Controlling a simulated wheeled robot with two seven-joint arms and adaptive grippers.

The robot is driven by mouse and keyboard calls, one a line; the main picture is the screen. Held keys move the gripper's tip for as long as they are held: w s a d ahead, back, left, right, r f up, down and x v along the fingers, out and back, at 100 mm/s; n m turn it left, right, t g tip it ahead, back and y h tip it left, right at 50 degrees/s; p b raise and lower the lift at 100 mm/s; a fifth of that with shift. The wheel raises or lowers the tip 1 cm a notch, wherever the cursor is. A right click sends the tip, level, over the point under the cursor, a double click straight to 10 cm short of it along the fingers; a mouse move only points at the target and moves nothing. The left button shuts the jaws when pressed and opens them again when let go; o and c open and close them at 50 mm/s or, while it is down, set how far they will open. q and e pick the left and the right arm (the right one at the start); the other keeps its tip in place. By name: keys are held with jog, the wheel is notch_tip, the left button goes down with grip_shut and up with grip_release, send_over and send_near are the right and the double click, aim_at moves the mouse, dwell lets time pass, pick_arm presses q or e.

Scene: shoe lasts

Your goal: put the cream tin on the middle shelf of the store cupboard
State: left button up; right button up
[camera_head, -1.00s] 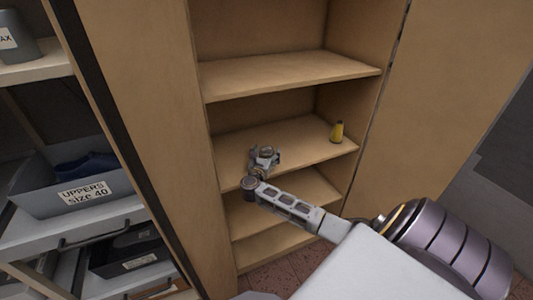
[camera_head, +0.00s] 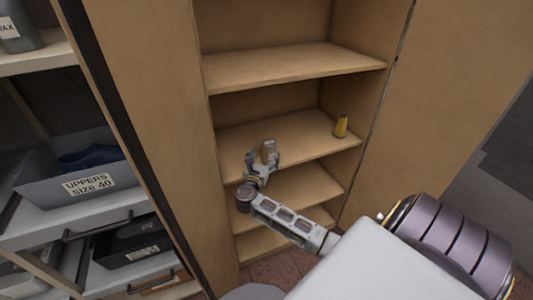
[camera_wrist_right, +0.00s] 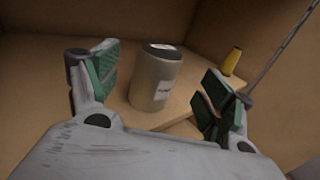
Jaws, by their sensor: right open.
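The cream tin (camera_head: 269,149), a beige-grey cylinder with a dark top, stands upright near the front edge of a cupboard shelf (camera_head: 300,133), the one below the upper shelf. It also shows in the right wrist view (camera_wrist_right: 157,80), with a pale label low on its side. My right gripper (camera_head: 263,163) is open at that shelf's front edge. In the wrist view its green-padded fingers (camera_wrist_right: 158,88) are on either side of the tin, with a gap at each side. My left gripper is not in view.
A yellow cone-shaped object (camera_head: 341,126) stands at the right end of the same shelf; the shelf between is clear. The upper shelf (camera_head: 295,68) is empty where seen. At left is a rack with a grey bin (camera_head: 40,187) labelled "UPPERS size 40".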

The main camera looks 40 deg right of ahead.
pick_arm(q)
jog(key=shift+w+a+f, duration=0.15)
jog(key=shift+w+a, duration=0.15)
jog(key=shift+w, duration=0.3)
pick_arm(e)
jog(key=v, duration=0.4)
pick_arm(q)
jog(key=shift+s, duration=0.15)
